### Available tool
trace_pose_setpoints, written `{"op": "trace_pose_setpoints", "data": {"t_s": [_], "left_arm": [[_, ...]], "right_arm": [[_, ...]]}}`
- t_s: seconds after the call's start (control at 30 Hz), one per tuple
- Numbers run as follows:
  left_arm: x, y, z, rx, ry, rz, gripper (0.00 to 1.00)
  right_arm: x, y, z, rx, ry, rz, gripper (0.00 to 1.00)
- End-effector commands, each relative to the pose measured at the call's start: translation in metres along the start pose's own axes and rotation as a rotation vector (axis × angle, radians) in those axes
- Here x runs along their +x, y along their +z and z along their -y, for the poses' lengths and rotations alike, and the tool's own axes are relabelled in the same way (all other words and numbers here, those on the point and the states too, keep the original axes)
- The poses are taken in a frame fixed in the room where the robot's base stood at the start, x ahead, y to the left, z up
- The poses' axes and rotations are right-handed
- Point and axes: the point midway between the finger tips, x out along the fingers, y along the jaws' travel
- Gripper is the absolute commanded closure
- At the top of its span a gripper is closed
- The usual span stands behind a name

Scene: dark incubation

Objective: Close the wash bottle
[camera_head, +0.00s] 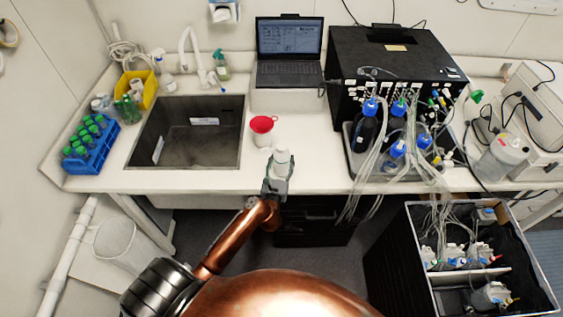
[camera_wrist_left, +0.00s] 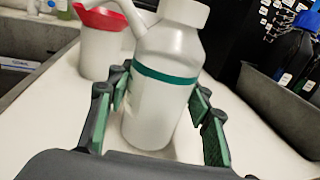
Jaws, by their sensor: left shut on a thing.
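The wash bottle (camera_wrist_left: 165,60) is white with a teal band and a slanted side spout. It stands on the white counter, and its white top (camera_wrist_left: 187,10) is cut off by the frame edge, so how the cap sits is not clear. In the head view the wash bottle (camera_head: 282,157) is near the counter's front edge. My left gripper (camera_head: 276,184) reaches it from the front. In the left wrist view the green-padded fingers of my left gripper (camera_wrist_left: 160,95) hold its body from both sides. My right gripper is not in view.
A white container with a red funnel-like top (camera_head: 263,125) stands just behind and left of the bottle. The sink (camera_head: 190,130) lies to the left. Blue-capped bottles with tubes (camera_head: 395,150) are on the right. A laptop (camera_head: 288,50) is behind.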

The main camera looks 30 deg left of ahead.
Motion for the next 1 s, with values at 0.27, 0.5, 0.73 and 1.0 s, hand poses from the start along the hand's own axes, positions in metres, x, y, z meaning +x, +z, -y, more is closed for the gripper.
{"op": "trace_pose_setpoints", "data": {"t_s": [0.27,0.5,0.73,1.0], "left_arm": [[0.0008,-0.0047,0.0000,0.001,-0.001,0.005,1.00],[0.0004,-0.0092,-0.0004,0.001,0.000,0.002,0.50],[0.0004,-0.0090,-0.0004,0.001,0.000,0.002,0.36],[0.0005,-0.0072,-0.0004,0.001,0.000,0.003,0.36]], "right_arm": [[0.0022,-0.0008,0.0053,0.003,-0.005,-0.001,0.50],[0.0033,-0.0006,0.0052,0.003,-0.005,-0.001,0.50],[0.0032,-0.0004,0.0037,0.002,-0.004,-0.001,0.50],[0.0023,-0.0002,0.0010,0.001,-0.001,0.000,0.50]]}}
